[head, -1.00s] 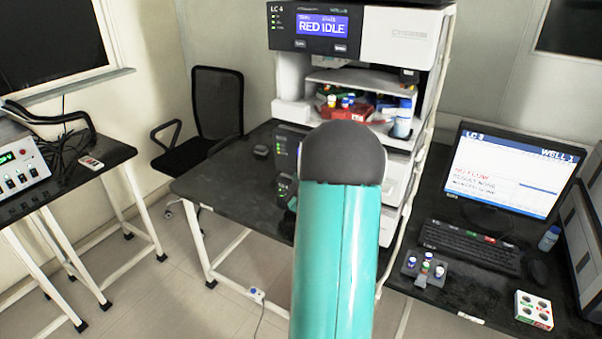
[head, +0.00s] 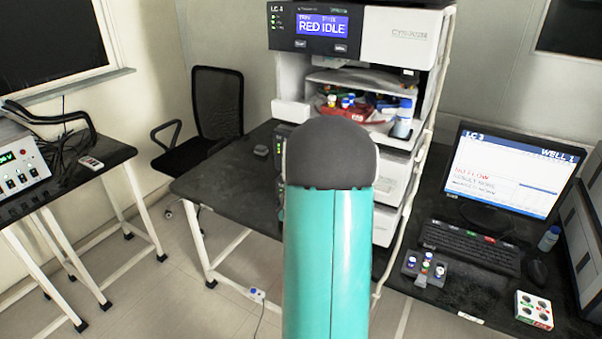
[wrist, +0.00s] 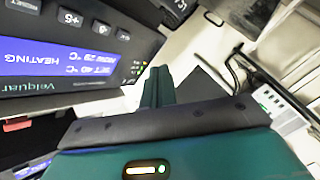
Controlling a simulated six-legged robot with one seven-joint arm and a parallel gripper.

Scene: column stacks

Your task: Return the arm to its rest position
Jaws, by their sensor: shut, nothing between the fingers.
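My arm's teal link with its dark rounded joint stands upright in the middle of the head view, in front of the instrument stack (head: 395,105). It hides my gripper in that view. In the wrist view my gripper (wrist: 160,72) shows its two teal fingers together with nothing between them. A dark instrument front with a blue display (wrist: 60,62) reading HEATING fills the upper left of the wrist view, upside down. The fingers show just right of that instrument; the distance between them cannot be told.
A dark bench (head: 225,185) carries the stack, with vials on its open shelf. At right are a monitor (head: 512,170), keyboard (head: 470,245), vial rack (head: 425,265) and white block with holes (head: 534,310). A chair (head: 215,105) and side table (head: 70,170) stand left, with floor between.

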